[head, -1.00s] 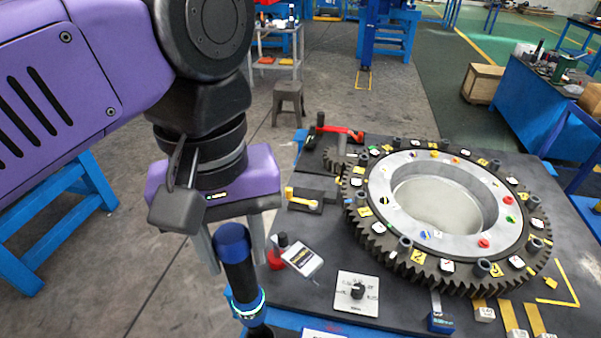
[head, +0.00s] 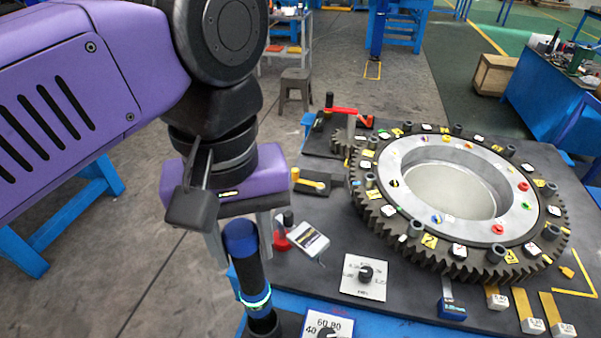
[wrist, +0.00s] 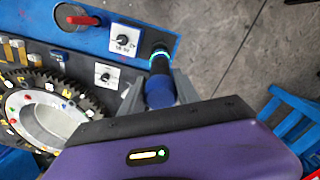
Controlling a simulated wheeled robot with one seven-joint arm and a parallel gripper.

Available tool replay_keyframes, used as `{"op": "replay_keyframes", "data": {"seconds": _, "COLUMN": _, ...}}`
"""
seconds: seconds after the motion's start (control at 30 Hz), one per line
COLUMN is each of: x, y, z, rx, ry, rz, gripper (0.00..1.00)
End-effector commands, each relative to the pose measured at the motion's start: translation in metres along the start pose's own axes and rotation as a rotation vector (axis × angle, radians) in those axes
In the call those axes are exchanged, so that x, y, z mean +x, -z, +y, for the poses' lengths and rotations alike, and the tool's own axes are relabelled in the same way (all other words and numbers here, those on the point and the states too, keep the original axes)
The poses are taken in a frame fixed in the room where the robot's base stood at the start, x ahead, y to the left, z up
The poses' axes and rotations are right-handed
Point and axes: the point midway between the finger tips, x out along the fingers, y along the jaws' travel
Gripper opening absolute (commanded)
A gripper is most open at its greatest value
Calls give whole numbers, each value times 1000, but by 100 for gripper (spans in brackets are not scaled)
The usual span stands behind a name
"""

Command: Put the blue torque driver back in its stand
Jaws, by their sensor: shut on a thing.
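The blue torque driver (head: 252,272) has a blue cap, a black body and a glowing cyan-green ring near its lower end. My gripper (head: 243,252) is shut on its upper body, with a finger on either side. The driver is nearly upright, leaning slightly in the head view. Its lower end meets a dark round base (head: 287,325) at the bench's front edge, which looks like the stand. I cannot tell whether the driver is in it or just in front. In the wrist view the driver (wrist: 160,88) points toward the blue bench edge, its lower end hidden.
A dial plate marked 60 80 (head: 328,326) sits close right of the driver. Another dial plate (head: 364,277), a white card (head: 308,240) and a red-based post (head: 284,237) lie beyond it. The large gear (head: 400,228) fills the bench's right side. Open floor lies left.

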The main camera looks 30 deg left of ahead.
Motion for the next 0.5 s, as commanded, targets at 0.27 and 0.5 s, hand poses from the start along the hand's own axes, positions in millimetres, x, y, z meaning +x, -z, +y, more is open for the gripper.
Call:
{"op": "replay_keyframes", "data": {"seconds": 0.27, "x": -2, "y": 0, "z": 0, "rx": 0, "ry": 0, "rz": 2, "gripper": 0}}
{"op": "replay_keyframes", "data": {"seconds": 0.5, "x": 3, "y": 0, "z": 0, "rx": 0, "ry": 0, "rz": 2, "gripper": 0}}
